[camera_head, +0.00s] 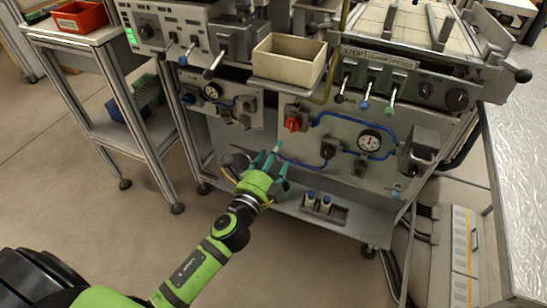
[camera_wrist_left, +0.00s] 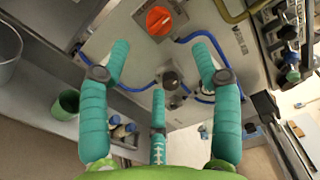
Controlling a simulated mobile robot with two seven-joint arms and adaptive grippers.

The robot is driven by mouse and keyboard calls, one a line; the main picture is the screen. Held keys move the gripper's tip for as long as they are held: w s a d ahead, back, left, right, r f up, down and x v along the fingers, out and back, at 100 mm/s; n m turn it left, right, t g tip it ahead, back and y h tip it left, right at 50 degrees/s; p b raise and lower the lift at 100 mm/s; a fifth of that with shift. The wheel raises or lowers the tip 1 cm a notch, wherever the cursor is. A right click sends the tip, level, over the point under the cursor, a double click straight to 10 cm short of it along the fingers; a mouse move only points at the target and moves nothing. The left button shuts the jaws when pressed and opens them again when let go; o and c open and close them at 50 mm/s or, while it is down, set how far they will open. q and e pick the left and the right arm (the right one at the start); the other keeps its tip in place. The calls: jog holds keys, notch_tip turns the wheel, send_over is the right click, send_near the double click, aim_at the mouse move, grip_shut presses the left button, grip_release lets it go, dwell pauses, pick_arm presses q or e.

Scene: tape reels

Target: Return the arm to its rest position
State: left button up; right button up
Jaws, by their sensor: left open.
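My left arm is green and comes in from the lower left in the head view. Its gripper (camera_head: 272,168) has teal fingers, spread open and empty, in front of the machine's lower panel. The wrist view shows the same three fingers (camera_wrist_left: 160,85) apart, with nothing between them. They point toward the panel (camera_wrist_left: 140,50), below the red-orange rotary switch (camera_head: 293,123), which also shows in the wrist view (camera_wrist_left: 158,20). I cannot tell how far the fingertips are from the panel. My right gripper is not in view.
A beige bin (camera_head: 288,62) sits on a ledge above the panel. Small bottles (camera_head: 318,203) stand in a holder on the lower shelf. A metal cart (camera_head: 105,100) with a red tray (camera_head: 80,17) is at left. A metal table (camera_head: 520,150) is at right. Open floor (camera_head: 120,225) lies in front.

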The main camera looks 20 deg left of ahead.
pick_arm(q)
jog(key=s+a+f+n+g+p, duration=0.1)
jog(key=s+f+n+g+p, duration=0.4)
jog(key=f, duration=0.7)
jog(key=s+a+f+n+g+p, duration=0.2)
jog(key=s+f+n+g+p, duration=0.15)
jog(key=s+f, duration=0.55)
jog(key=s+f+n+g+p, duration=0.2)
jog(key=s+f+n, duration=0.1)
jog(key=s, duration=0.7)
jog(key=s+f+n+g+p, duration=0.2)
jog(key=s+f, duration=0.3)
jog(key=s, duration=0.5)
jog(key=s+f+n+g+p, duration=0.3)
jog(key=s+f+n+g, duration=0.1)
jog(key=s, duration=0.7)
jog(key=shift+a+f+n+y, duration=0.15)
jog(key=shift+f+n+y, duration=0.15)
jog(key=shift+n, duration=0.15)
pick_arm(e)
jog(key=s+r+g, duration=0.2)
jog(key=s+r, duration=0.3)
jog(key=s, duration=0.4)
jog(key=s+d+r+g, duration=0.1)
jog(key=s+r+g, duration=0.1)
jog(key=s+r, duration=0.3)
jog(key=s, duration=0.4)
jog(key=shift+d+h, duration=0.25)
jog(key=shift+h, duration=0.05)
